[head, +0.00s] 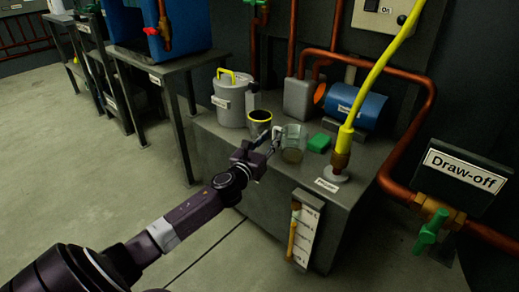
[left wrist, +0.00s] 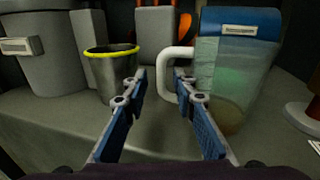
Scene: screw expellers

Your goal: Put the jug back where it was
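The jug (head: 293,149) is clear glass with a pale handle and some brownish contents at its bottom. It stands upright on the grey bench top and also shows at the right of the left wrist view (left wrist: 225,100). My left gripper (head: 265,143) is just left of the jug, on its handle side. In the left wrist view its two fingers (left wrist: 161,76) are apart. The handle lies just ahead, close to the right fingertip; I cannot tell whether they touch. Nothing is gripped. My right gripper is not in view.
A grey cup with a yellow rim (head: 259,116) stands close left of the jug, near the left finger. A lidded grey canister (head: 230,104) is further left.

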